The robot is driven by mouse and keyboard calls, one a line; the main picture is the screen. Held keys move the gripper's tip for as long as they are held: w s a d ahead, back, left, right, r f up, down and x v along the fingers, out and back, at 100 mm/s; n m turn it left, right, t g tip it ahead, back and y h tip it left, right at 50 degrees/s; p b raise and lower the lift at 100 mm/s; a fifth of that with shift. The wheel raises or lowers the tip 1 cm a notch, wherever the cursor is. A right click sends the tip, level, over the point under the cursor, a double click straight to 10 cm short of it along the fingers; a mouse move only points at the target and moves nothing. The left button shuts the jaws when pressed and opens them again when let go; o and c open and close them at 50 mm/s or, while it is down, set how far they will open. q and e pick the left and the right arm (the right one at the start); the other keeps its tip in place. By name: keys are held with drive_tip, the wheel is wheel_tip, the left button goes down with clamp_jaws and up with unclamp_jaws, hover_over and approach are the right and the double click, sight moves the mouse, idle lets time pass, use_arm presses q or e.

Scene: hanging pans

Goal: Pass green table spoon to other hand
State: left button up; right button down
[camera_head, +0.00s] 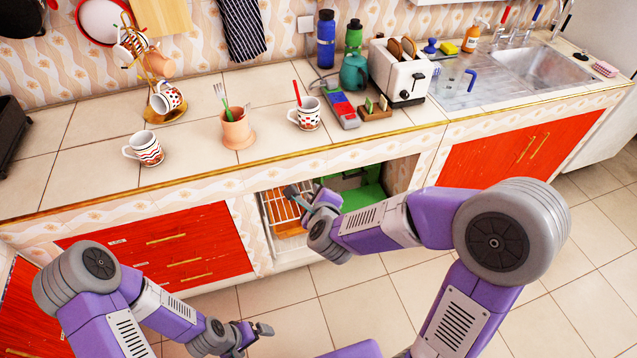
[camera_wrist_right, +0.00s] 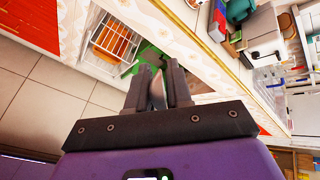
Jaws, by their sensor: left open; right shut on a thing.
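My right gripper (camera_head: 306,196) is held in front of the open cupboard below the counter. It is shut on a slim thing, seen as a grey metal part between the fingers in the right wrist view (camera_wrist_right: 157,92). I take this to be the green table spoon (camera_wrist_right: 157,88); its green handle cannot be told apart from the green behind it, and the head view does not show the spoon clearly. My left gripper (camera_head: 258,331) is open and empty, low over the floor at the bottom, well apart from the right one.
A terracotta cup (camera_head: 238,130) on the counter holds a green-handled fork (camera_head: 222,97). Patterned mugs (camera_head: 147,149) stand near it. A toaster (camera_head: 400,73) is to the right. A white wire rack (camera_head: 283,210) and green items sit in the cupboard. The floor between my grippers is clear.

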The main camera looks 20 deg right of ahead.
drive_tip(key=w+a+r+n+g+y, duration=0.1)
drive_tip(key=a+r+n+y, duration=0.4)
drive_tip(key=a, duration=0.4)
drive_tip(key=shift+w+r+n+y, duration=0.25)
drive_tip(key=shift+w+n+y, duration=0.05)
drive_tip(key=shift+n+y, duration=0.6)
drive_tip(key=shift+m, duration=0.3)
drive_tip(key=shift+h, duration=0.4)
